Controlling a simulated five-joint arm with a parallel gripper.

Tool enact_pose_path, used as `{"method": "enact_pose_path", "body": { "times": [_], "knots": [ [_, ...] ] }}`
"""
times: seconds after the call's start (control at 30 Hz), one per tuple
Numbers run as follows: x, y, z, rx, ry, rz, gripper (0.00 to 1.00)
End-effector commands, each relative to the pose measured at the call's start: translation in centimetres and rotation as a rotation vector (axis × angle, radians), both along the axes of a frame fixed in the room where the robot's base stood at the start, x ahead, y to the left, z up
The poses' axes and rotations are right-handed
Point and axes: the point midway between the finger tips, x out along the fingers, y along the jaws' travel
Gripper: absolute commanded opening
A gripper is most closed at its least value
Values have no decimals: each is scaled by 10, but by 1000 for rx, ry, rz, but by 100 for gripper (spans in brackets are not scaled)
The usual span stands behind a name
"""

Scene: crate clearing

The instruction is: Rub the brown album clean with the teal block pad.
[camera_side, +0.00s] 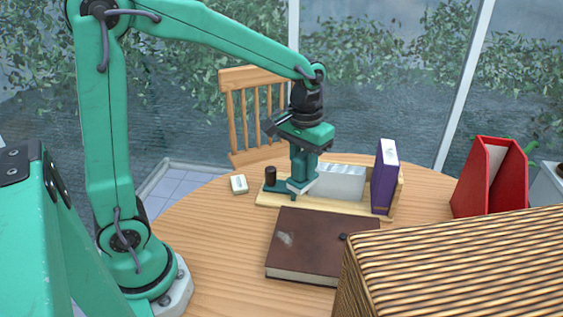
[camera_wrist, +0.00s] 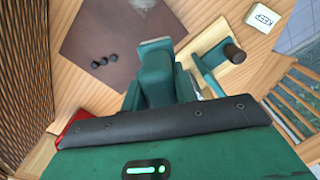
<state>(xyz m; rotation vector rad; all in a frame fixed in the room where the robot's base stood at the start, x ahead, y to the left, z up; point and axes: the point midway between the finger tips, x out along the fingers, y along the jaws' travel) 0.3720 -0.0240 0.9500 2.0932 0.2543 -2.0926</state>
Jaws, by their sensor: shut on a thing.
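The brown album (camera_side: 317,254) lies flat on the table, with a pale smudge on the left of its cover and small dark lumps on its right. The album also shows in the wrist view (camera_wrist: 105,35). My gripper (camera_side: 301,178) points down behind the album, over the wooden tray's left end. It is shut on the teal block pad (camera_side: 297,187), which is mostly hidden between the fingers; a pale strip shows low down. The pad is apart from the album. I cannot tell whether it touches the tray.
A brown peg on a teal bracket (camera_side: 270,177) is close left of my gripper. A white KEEP block (camera_side: 239,184), red file (camera_side: 490,178) and wicker crate (camera_side: 460,265) stand around.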

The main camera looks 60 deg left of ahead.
Motion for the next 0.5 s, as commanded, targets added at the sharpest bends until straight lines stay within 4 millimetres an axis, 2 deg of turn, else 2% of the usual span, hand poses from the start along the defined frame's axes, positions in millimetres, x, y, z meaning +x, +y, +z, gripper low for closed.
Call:
{"method": "enact_pose_path", "body": {
  "times": [0.5],
  "knots": [
    [-62,-32,-25,0,0,423,0]
  ]
}}
